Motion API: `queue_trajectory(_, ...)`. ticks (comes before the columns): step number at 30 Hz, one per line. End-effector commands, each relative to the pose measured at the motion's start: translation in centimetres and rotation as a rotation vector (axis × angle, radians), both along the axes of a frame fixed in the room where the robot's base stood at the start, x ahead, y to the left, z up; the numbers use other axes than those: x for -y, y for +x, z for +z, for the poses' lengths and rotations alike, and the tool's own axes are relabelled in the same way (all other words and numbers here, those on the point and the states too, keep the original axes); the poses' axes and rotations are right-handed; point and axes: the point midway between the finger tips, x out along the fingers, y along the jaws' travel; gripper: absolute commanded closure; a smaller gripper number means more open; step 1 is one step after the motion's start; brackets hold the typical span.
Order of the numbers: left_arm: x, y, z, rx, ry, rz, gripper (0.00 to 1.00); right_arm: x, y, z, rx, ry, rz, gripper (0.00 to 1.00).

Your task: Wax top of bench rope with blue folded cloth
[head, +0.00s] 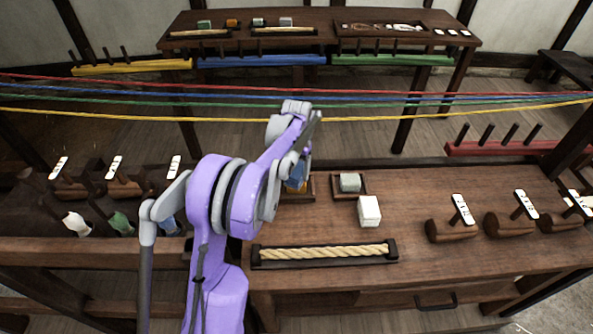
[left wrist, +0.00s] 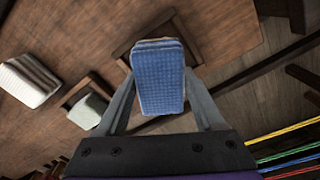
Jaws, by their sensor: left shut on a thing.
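The bench rope (head: 325,251) is a thick tan twisted rope, lying in a dark holder near the bench's front edge. The blue folded cloth (left wrist: 160,85) is between the fingers of my left gripper (left wrist: 160,108), which is shut on it. In the head view my arm hides most of the cloth and the fingertips. The cloth is at or just above a small wooden tray (left wrist: 123,50), behind the rope and to its left; I cannot tell how high it is. My right gripper is not in view.
A white folded block (head: 369,211) stands on the bench (head: 430,255) between tray and rope. A grey-green piece (head: 350,182) sits in a second small tray. Tagged wooden tools (head: 452,230) stand at right. Colored lines (head: 400,104) stretch across behind.

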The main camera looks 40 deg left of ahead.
Motion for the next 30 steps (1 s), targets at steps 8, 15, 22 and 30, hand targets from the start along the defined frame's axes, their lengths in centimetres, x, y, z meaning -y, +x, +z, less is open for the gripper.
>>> queue_trajectory(8,0.1,-0.1,-0.2,-0.003,-0.002,-0.001,0.75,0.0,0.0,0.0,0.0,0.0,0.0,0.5)
queue_trajectory(15,0.1,0.0,0.7,-0.001,-0.001,-0.001,0.75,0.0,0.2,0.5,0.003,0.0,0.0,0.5)
queue_trajectory(22,0.0,0.1,2.7,0.0,-0.001,-0.001,0.75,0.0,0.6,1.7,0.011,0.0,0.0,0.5)
queue_trajectory(30,0.0,0.0,4.9,0.0,-0.001,0.0,0.75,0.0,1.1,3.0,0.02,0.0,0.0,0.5)
